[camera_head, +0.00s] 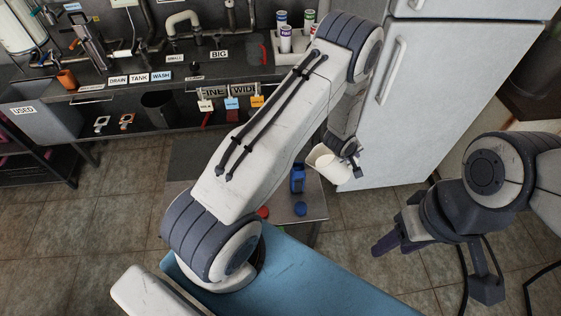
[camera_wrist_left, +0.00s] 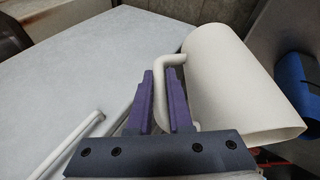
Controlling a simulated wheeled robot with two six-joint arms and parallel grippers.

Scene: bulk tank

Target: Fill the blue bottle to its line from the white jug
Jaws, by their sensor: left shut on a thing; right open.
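The white jug (camera_head: 330,165) is in my left gripper (camera_head: 354,157), above and just right of the blue bottle in the head view. The jug is tilted. In the left wrist view the gripper's purple fingers (camera_wrist_left: 160,78) are shut on the handle of the jug (camera_wrist_left: 235,80). The blue bottle (camera_head: 297,179) stands upright on a small grey table (camera_head: 316,206); a blue shape at the right edge of the wrist view (camera_wrist_left: 298,78) looks like it. Its line, its level and any stream cannot be made out. My right gripper (camera_head: 394,241) is open and empty, right of the table.
A blue cap (camera_head: 300,208) and a red cap (camera_head: 263,212) lie on the small table. A white fridge (camera_head: 405,105) stands close behind the jug. A dark counter (camera_head: 215,75) with labelled stations and several canisters (camera_head: 284,38) runs along the back. Open tiled floor lies left.

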